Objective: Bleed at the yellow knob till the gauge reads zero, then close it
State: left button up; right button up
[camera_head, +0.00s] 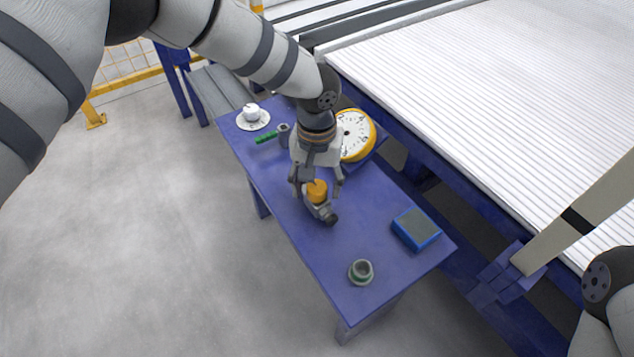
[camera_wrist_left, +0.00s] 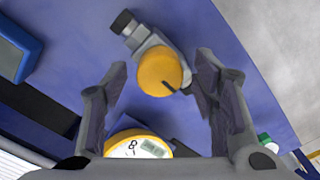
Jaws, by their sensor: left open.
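The yellow knob (camera_head: 317,190) sits on a grey valve body (camera_head: 327,214) on the blue table. My left gripper (camera_head: 318,194) is above it, with one finger on each side of the knob. In the left wrist view the knob (camera_wrist_left: 160,74) lies between the open fingers (camera_wrist_left: 162,85), apart from both; a dark mark shows on its top. The yellow-rimmed gauge (camera_head: 354,137) stands behind my left gripper, partly hidden by it. Its edge also shows in the left wrist view (camera_wrist_left: 140,143), but its reading cannot be made out. My right gripper is not in view.
On the blue table (camera_head: 318,262) are a blue box (camera_head: 416,229), a green-based grey ring (camera_head: 361,271), a green-handled part (camera_head: 266,138) and a white cup on a saucer (camera_head: 252,115). A white ribbed conveyor (camera_head: 490,90) runs along the right. Open floor lies to the left.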

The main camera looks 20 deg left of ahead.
pick_arm(q)
jog(key=shift+c, duration=0.6)
jog(key=c, duration=1)
jog(key=shift+c, duration=0.2)
jog(key=shift+r+m, duration=0.1)
jog(key=shift+m, duration=0.2)
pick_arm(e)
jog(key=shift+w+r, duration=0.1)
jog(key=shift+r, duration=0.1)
pick_arm(q)
jog(key=shift+m+p, duration=0.65)
jog(key=shift+m, duration=0.35)
jog(key=m, duration=0.4)
jog(key=shift+m+p, duration=0.3)
jog(key=shift+p, duration=0.05)
jog(key=m, duration=1)
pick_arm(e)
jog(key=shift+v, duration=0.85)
pick_arm(q)
jog(key=shift+m, duration=0.5)
